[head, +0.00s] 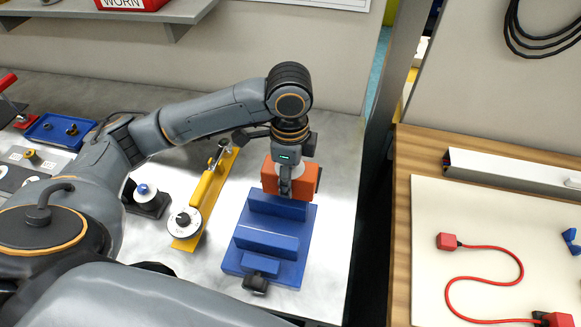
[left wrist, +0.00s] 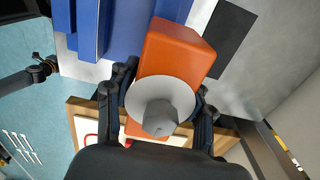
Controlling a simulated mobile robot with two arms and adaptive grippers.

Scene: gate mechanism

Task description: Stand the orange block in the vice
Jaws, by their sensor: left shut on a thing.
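The orange block (head: 306,181) is held by my left gripper (head: 285,188), just behind the far jaw of the blue vice in the head view. The fingers hide part of its near face. In the left wrist view the orange block (left wrist: 176,48) carries a pale grey disc with a knob (left wrist: 160,112), between the fingers of the left gripper (left wrist: 160,100). The blue vice (head: 233,262) lies on the grey bench, with a gap between its two upright jaws; it also shows in the left wrist view (left wrist: 128,28). Whether block and vice touch cannot be told.
A yellow bar tool (head: 207,190) with a round dial (head: 185,222) lies left of the vice. A black holder (head: 147,199) and a blue tray (head: 52,131) are farther left. A dark rectangle (left wrist: 230,40) lies beside the block. The bench's right edge is close to the vice.

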